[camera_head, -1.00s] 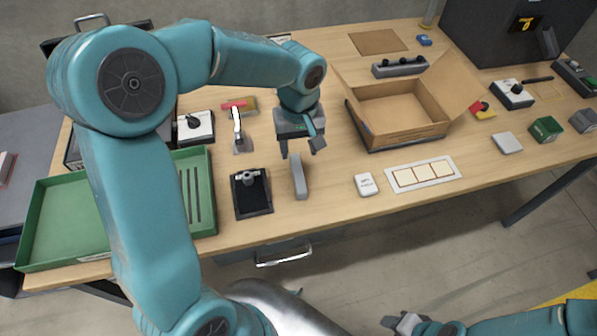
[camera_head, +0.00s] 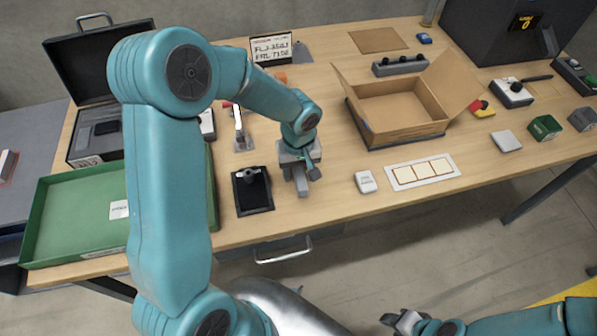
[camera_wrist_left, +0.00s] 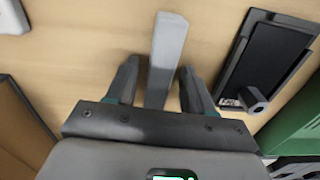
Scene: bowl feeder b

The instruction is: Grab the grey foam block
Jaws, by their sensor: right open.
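The grey foam block (camera_head: 303,190) lies on the wooden table, mostly hidden in the head view by my left gripper (camera_head: 300,175) above it. In the left wrist view the long grey block (camera_wrist_left: 167,48) runs between the two dark fingers of my left gripper (camera_wrist_left: 159,72). The gripper is open, with a visible gap on both sides of the block. My right gripper (camera_head: 402,321) is open and empty at the bottom of the head view, in front of the table and away from the block.
A black tray with a small fitting (camera_head: 252,204) lies close left of the block. A white box (camera_head: 366,182) and a card with squares (camera_head: 423,172) lie to the right. An open cardboard box (camera_head: 400,133) stands behind. A green tray (camera_head: 75,262) is at far left.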

